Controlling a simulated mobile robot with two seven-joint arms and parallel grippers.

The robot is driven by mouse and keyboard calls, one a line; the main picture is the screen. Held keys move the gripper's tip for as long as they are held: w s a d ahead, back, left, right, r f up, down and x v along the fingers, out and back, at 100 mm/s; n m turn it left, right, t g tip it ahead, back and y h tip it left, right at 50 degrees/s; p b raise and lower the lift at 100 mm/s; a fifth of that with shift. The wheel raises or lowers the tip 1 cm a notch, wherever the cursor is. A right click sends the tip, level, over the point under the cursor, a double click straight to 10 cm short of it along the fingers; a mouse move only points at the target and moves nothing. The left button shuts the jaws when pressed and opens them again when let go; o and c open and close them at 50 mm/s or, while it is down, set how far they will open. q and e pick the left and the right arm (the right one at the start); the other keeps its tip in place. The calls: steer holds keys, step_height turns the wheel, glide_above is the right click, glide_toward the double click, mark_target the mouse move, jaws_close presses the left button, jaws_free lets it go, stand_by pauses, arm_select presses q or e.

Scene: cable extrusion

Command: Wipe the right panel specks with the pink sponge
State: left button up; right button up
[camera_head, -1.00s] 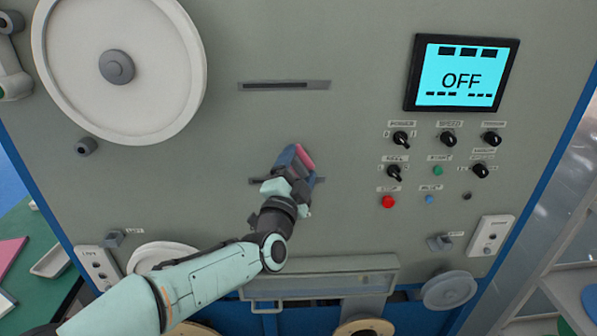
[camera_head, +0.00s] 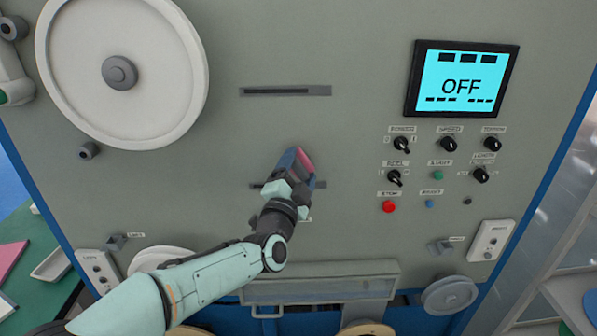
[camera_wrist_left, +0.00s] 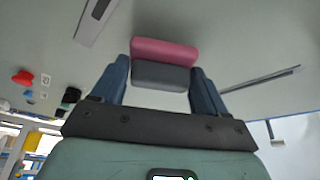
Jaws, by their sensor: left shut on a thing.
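The pink sponge (camera_head: 304,159) has a pink face and a dark grey backing. It also shows in the left wrist view (camera_wrist_left: 164,53), between the two blue fingers. My left gripper (camera_head: 292,168) is shut on it, with the pink face turned toward the grey machine panel (camera_head: 350,120). The sponge is at or very near the panel surface, just above the lower slot; I cannot tell whether it touches. I can make out no specks on the panel. My right gripper is not in view.
A screen reading OFF (camera_head: 462,78) sits at the upper right, with several black knobs and a red button (camera_head: 389,206) below it. A large white wheel (camera_head: 120,70) is at the upper left. A handled ledge (camera_head: 320,283) juts out below my arm.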

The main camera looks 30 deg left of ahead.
arm_select(q)
steer(key=shift+w+a, duration=0.35)
steer(key=shift+w, duration=0.3)
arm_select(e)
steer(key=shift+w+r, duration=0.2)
arm_select(q)
steer(key=shift+w+d+r+p, duration=0.15)
steer(key=shift+w+d+p, duration=0.15)
steer(key=shift+d+p, duration=0.25)
steer(key=shift+w+d, duration=0.4)
steer(key=shift+d, duration=0.2)
steer(key=shift+w+d, duration=0.35)
steer(key=shift+d, duration=0.25)
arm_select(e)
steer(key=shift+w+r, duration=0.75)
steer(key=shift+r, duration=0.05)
arm_select(q)
steer(key=shift+s+a+f, duration=0.25)
steer(key=shift+s+a, duration=0.1)
steer(key=shift+a, duration=0.4)
steer(key=shift+s+a+b, duration=0.4)
steer(key=shift+a+b, duration=0.2)
steer(key=shift+a, duration=0.05)
steer(key=shift+s+a+r, duration=0.15)
steer(key=shift+s+a, duration=0.15)
steer(key=shift+a, duration=0.25)
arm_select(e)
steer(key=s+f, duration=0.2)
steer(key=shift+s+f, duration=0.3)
